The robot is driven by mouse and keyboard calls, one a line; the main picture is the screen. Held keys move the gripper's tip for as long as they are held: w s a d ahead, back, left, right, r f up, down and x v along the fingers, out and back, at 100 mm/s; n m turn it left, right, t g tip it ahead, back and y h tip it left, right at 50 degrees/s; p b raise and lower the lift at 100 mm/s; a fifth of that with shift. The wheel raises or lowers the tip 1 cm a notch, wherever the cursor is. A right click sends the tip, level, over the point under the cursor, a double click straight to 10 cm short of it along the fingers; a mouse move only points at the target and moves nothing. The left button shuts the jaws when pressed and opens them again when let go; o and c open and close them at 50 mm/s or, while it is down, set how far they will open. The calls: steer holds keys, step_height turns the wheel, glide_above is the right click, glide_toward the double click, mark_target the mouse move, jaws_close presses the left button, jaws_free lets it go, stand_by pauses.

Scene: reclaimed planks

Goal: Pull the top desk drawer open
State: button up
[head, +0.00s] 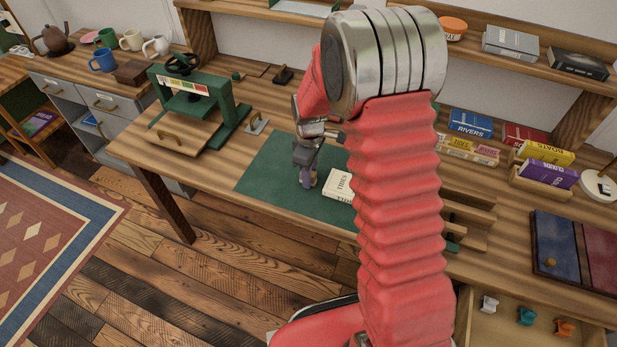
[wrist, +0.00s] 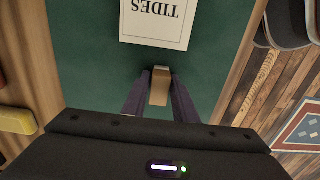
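An open drawer (head: 487,329) shows at the bottom right of the head view, below the desk's front edge. It holds small white, teal and orange items. Its front and handle are out of view, so I cannot tell whether it is the top one. My gripper (head: 308,180) is above the green mat on the desk (head: 290,92), beside a cream book titled TIDES (head: 340,186), well away from this drawer. In the wrist view my gripper (wrist: 160,84) has its fingers on both sides of a small tan wooden piece (wrist: 159,88) and appears shut on it.
A green press (head: 225,100) stands on the desk's left part. Grey drawers with brass handles (head: 105,103) are at the far left, mugs above. Books (head: 470,123) and a blue-and-maroon panel (head: 555,245) lie to the right. My red arm hides the desk's middle.

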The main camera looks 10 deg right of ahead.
jaws_close()
steer(key=shift+r, duration=0.15)
step_height(320, 180, up, 10)
steer(key=shift+f, duration=0.1)
stand_by(0.5)
steer(key=shift+m, duration=0.3)
stand_by(0.5)
steer(key=shift+m, duration=1.2)
steer(key=m, duration=0.3)
steer(key=shift+r, duration=0.25)
steer(key=shift+w+a+r+m, duration=0.1)
steer(key=shift+w+r+m, duration=0.1)
steer(key=shift+m, duration=0.6)
steer(key=shift+w+r+m, duration=0.15)
steer(key=shift+r+m, duration=0.1)
steer(key=shift+m, duration=0.55)
steer(key=shift+w+a+r+m, duration=0.1)
steer(key=shift+w+r+m, duration=0.1)
steer(key=shift+m, duration=0.6)
